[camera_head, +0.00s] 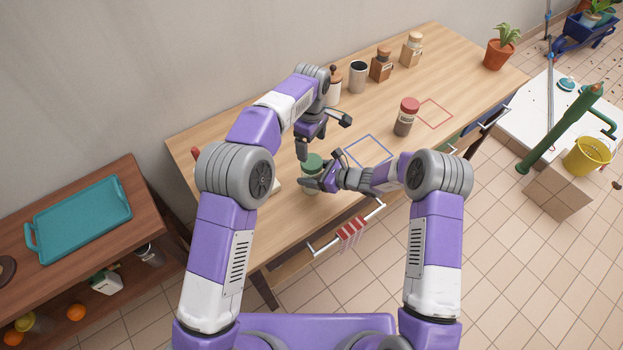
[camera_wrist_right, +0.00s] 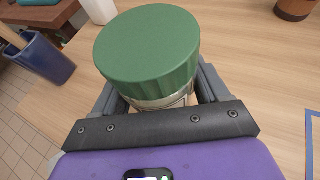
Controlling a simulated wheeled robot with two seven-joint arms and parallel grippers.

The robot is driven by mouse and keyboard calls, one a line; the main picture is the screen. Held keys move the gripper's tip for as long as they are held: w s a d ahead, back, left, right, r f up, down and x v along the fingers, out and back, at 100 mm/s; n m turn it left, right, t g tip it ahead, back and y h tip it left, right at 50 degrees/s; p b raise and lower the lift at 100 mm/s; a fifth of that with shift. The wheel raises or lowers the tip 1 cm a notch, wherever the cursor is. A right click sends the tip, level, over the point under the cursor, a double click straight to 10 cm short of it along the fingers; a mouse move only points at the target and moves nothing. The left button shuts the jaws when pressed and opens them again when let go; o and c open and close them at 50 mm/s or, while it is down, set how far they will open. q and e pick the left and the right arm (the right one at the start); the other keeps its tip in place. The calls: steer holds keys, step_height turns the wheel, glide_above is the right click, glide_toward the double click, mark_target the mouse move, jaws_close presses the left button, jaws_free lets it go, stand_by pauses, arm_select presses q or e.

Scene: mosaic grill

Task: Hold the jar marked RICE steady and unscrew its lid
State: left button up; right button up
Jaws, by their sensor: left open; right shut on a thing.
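A jar with a green ribbed lid (camera_head: 312,162) stands near the front of the wooden table; its label is hidden, so I cannot read its marking. The green lid (camera_wrist_right: 150,45) also fills the middle of the right wrist view, seated on the jar's neck. My right gripper (camera_head: 323,172) is shut around the jar's body (camera_wrist_right: 165,102), just below the lid. My left gripper (camera_head: 322,138) is open and empty, fingers pointing down, above and beside the lid. A second jar with a red lid (camera_head: 408,106) stands apart to the right.
A blue square outline (camera_head: 368,150) and a red square outline (camera_head: 434,113) mark the tabletop. Several jars and a dark-topped canister (camera_head: 358,78) line the back edge, with a potted plant (camera_head: 500,48) at the right corner. A red-striped cloth (camera_head: 351,230) hangs on the front rail.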

mark_target(312, 161)
steer(key=c, duration=0.5)
arm_select(q)
steer(key=shift+m, duration=0.3)
arm_select(e)
jaws_close()
arm_select(q)
steer(key=m, duration=0.4)
steer(key=shift+a, duration=0.1)
steer(key=m, duration=1)
steer(key=shift+a+f+m, duration=0.1)
steer(key=shift+m, duration=0.3)
steer(key=m, duration=1)
steer(key=shift+m, duration=0.3)
steer(key=m, duration=1)
steer(key=shift+m, duration=0.3)
steer(key=m, duration=0.3)
steer(key=shift+d+m, duration=0.2)
steer(key=shift+m, duration=0.1)
steer(key=shift+f, duration=3.9)
